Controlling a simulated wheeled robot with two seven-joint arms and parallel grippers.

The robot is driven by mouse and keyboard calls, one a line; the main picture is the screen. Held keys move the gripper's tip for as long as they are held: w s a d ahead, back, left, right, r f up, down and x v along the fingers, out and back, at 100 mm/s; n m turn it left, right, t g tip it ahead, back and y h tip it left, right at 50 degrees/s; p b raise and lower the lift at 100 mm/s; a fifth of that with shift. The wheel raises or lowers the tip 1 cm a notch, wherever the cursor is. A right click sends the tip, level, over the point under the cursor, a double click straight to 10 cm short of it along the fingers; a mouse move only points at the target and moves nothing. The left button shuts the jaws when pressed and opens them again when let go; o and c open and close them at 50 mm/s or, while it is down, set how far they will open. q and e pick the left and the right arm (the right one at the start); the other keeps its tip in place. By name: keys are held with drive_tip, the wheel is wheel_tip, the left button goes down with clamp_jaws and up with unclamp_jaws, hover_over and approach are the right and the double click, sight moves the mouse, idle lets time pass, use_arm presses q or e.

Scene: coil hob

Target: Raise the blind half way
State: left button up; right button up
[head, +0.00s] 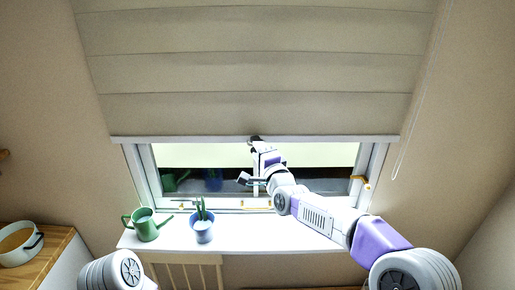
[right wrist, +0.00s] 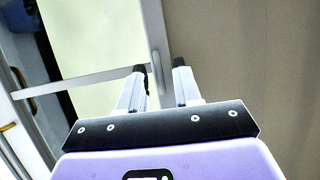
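The beige blind (head: 250,75) hangs in folds over the upper part of the window, its white bottom bar (head: 190,139) level above the lower panes. My right gripper (head: 256,141) is up at the middle of this bar. In the right wrist view its two fingers (right wrist: 159,66) stand apart, one on each side of the bar (right wrist: 151,22), with a small grey handle-like piece (right wrist: 156,68) between the tips. I see no firm contact on both sides. My left gripper is out of view.
A green watering can (head: 147,226) and a blue pot with a plant (head: 203,230) stand on the white sill (head: 270,238). A cord (head: 408,130) hangs right of the blind. A white pot (head: 18,244) stands on the wooden counter at left.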

clamp_jaws()
idle(1.4)
